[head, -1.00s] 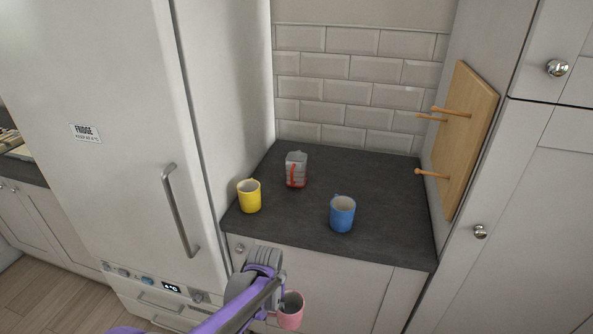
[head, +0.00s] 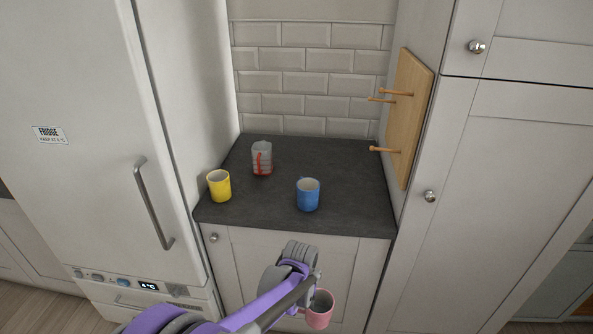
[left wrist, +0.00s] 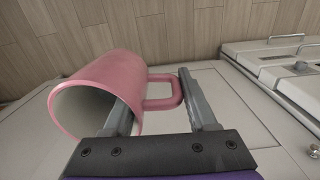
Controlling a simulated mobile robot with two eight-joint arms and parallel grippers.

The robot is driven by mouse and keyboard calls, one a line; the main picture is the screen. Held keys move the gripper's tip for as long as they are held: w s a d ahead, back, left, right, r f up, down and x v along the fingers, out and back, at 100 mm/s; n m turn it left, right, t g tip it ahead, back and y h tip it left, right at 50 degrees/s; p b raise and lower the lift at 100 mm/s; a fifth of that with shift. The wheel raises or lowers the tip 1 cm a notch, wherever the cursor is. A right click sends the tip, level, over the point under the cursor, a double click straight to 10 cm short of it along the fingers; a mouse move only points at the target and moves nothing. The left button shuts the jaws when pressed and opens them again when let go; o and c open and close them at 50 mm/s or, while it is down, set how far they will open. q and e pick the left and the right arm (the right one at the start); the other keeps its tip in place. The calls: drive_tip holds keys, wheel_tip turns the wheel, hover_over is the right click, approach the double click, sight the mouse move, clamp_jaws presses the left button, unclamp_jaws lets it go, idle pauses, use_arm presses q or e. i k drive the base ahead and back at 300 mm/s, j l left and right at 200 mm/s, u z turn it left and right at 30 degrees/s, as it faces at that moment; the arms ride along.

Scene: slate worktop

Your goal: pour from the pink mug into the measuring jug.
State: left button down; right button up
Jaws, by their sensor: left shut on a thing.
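The pink mug (head: 320,312) hangs in front of the cabinet, below the worktop's front edge. My left gripper (head: 308,288) is shut on the pink mug at its handle side. In the left wrist view the pink mug (left wrist: 100,92) has its mouth facing the lower left, and the fingers (left wrist: 158,92) sit on either side of the handle. Its contents cannot be made out. My right gripper is not in view.
On the slate worktop (head: 265,216) a yellow mug (head: 219,186) stands front left and a blue mug (head: 308,195) front right of the jug. A wooden board with pegs (head: 408,120) is on the right wall. The fridge (head: 90,130) borders the left.

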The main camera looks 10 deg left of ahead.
sight(261, 151)
drive_tip(key=j+z, duration=0.1)
drive_tip(key=z, duration=0.7)
drive_tip(key=j, duration=1.2)
